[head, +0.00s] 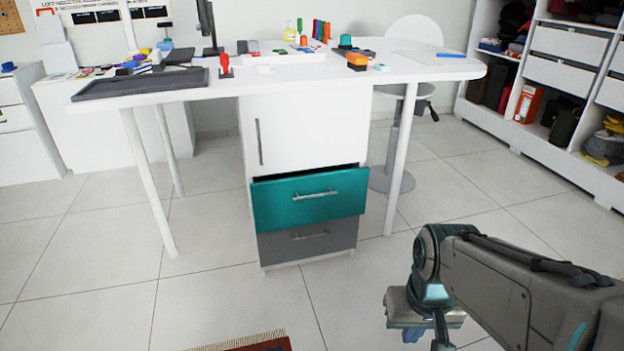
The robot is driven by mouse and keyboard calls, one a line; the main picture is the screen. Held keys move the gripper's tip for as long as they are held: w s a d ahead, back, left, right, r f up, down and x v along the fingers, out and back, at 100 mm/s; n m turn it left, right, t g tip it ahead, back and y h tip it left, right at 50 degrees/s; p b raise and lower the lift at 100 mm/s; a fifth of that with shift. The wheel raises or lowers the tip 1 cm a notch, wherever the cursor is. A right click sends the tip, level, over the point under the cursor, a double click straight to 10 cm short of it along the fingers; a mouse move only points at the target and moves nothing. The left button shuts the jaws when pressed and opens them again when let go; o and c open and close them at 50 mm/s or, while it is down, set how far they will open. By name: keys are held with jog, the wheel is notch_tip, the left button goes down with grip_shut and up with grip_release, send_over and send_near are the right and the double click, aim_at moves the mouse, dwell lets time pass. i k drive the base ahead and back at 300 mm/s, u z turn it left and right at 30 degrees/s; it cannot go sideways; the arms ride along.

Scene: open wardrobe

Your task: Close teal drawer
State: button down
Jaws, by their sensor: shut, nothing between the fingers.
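The teal drawer (309,199) is in the white cabinet (307,130) under the desk, in the middle of the head view. It stands partly pulled out, with a dark gap along its top edge. Its metal bar handle (316,194) runs across the front. A grey drawer (308,239) with a similar handle sits directly below and looks flush. My gripper (413,334) is low at the right, in front of the cabinet and apart from the drawer. It points down, is shut and holds nothing. My arm partly hides it.
The white desk (440,70) stands over the cabinet on thin legs, one (402,160) close to the drawer's right side. Small items and a dark tray (140,84) lie on top. A rug (255,343) edges in below.

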aim_at(280, 201)
jog(key=z, duration=0.05)
jog(key=k, duration=0.5)
jog(key=u, duration=0.9)
jog(key=i, duration=1.85)
jog(key=z, duration=0.3)
